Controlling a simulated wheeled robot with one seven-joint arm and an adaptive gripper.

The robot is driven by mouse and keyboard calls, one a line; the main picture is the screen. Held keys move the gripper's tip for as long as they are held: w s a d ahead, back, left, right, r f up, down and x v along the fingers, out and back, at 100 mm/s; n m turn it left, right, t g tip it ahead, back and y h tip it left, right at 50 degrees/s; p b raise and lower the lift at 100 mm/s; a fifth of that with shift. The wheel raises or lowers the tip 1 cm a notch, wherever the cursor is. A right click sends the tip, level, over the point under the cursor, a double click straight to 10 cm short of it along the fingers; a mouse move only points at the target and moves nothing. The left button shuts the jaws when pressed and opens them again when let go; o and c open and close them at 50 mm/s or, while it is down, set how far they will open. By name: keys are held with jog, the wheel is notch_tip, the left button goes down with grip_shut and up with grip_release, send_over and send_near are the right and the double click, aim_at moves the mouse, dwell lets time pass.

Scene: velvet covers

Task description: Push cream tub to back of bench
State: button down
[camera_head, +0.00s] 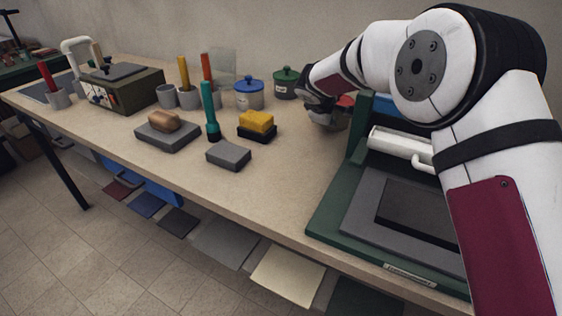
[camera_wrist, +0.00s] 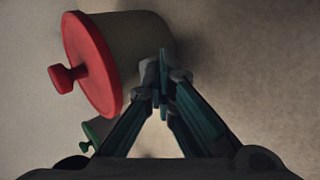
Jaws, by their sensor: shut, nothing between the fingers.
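A tub with a red knobbed lid (camera_wrist: 92,62) and a dull beige-grey body (camera_wrist: 140,42) fills the upper left of the wrist view; it is the likely cream tub. In the head view only a bit of its red lid (camera_head: 346,101) shows beside my gripper (camera_head: 320,104), which hides much of the rest. In the wrist view my gripper (camera_wrist: 164,82) is shut and empty, its fingertips together right beside the tub's body. I cannot tell whether they touch it.
A green-lidded tub (camera_head: 286,84) and a blue-lidded tub (camera_head: 248,94) stand left of my gripper on the bench (camera_head: 290,160). A green press (camera_head: 330,218) stands right and in front. Sponge, blocks and tool cups stand farther left. The wall (camera_head: 270,25) rises behind the bench.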

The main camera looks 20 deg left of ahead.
aim_at(341, 120)
jog(key=w+d, duration=0.2)
jog(key=d, duration=0.1)
jog(key=shift+w+f+h, duration=0.1)
jog(key=shift+w+h, duration=0.2)
jog(key=shift+p+v, duration=0.65)
jog(key=shift+v, duration=1.1)
jog(key=p+v, duration=0.2)
jog(key=v, duration=0.6)
jog(key=shift+s+a, duration=0.1)
jog(key=shift+a, duration=0.05)
